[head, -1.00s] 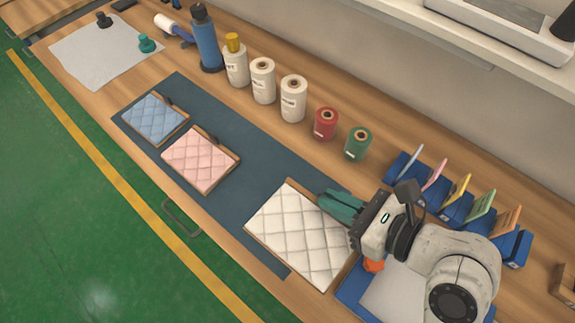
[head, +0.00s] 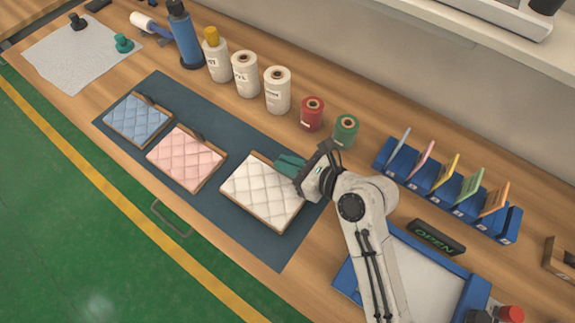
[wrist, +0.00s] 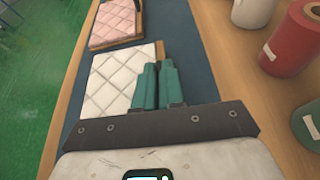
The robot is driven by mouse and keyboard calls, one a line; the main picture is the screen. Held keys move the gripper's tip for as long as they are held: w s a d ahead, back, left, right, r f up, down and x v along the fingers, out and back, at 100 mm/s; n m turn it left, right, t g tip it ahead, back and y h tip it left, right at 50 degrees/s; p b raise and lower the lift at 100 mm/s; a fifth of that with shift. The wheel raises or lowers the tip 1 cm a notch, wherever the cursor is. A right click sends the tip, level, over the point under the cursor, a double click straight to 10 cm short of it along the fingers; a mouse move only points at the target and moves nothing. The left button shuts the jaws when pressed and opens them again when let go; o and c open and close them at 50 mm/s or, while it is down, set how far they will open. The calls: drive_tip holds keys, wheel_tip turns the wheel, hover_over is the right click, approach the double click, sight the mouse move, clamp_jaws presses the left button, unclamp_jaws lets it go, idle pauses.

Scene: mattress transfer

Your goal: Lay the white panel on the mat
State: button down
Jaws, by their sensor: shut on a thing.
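The white quilted panel (head: 258,192), with a wooden edge, is over the right part of the dark blue-grey mat (head: 222,226). It also shows in the wrist view (wrist: 112,82). I cannot tell whether it touches the mat or is just above it. My gripper (head: 288,165) has its green fingers shut at the panel's upper right edge. In the wrist view the fingers (wrist: 155,78) are close together over that edge and hide the gripped part. A pink panel (head: 186,158) and a blue panel (head: 137,119) lie to the left on the mat.
White spools (head: 245,78), a red spool (head: 312,114) and a green spool (head: 345,131) stand behind the mat. A blue rack (head: 440,186) with coloured cards is at the right. A blue-rimmed tray (head: 345,277) lies partly behind my arm. A grey sheet (head: 72,55) is far left.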

drive_tip(key=shift+f, duration=0.75)
drive_tip(key=c, duration=1.2)
unclamp_jaws()
drive_tip(key=shift+o, duration=0.2)
drive_tip(key=v, duration=1.2)
